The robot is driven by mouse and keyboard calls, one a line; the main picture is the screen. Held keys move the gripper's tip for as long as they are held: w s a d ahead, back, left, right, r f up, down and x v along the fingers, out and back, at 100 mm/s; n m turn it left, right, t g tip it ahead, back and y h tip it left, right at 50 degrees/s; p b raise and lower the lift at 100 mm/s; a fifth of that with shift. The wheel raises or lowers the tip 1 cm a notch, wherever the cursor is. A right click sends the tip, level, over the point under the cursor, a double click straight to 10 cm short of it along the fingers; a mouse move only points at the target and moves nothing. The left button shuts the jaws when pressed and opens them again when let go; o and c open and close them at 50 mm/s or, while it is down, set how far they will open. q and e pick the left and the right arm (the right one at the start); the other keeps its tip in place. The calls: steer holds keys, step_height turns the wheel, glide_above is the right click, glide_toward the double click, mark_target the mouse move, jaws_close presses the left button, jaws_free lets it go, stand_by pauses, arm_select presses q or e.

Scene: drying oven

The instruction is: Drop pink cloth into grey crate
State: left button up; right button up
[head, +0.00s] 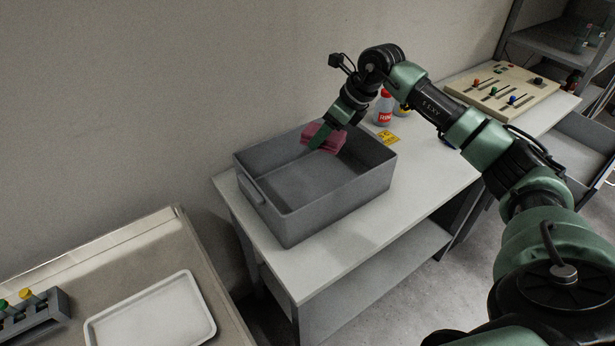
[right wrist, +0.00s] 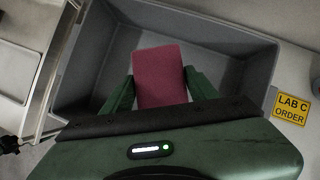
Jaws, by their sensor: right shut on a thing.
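The pink cloth (head: 324,137) is a small folded piece at the tip of my right gripper (head: 318,142), over the far right part of the grey crate. In the right wrist view the cloth (right wrist: 160,76) sits between the two green fingers of the gripper (right wrist: 160,88), which is shut on it. The grey crate (head: 337,200) is an open, empty-looking box on a white table; its wall (right wrist: 268,62) also shows in the right wrist view. I cannot tell whether the cloth touches the crate. My left gripper is out of view.
The white table (head: 392,210) also bears a bottle with a red label (head: 384,108), a yellow label (head: 388,137) and a control panel (head: 502,93). A white tray (head: 150,312) and a tube rack (head: 30,312) are on the bench at lower left. A wall stands behind.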

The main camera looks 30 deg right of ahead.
mark_target(334, 135)
step_height(334, 135, down, 3)
steer(key=shift+s+r+b, duration=0.15)
steer(key=shift+r+b, duration=0.05)
steer(key=shift+b, duration=0.5)
step_height(334, 135, down, 2)
steer(key=shift+f+b, duration=0.15)
steer(key=shift+b, duration=0.55)
steer(key=o, duration=1.5)
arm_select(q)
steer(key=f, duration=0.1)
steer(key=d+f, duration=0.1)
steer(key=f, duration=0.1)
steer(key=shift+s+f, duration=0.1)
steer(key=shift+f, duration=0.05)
arm_select(e)
steer(key=shift+o, duration=0.2)
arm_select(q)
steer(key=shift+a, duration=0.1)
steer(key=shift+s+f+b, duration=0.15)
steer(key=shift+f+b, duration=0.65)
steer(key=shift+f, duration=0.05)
arm_select(e)
steer(key=v, duration=0.7)
steer(key=shift+r, duration=0.35)
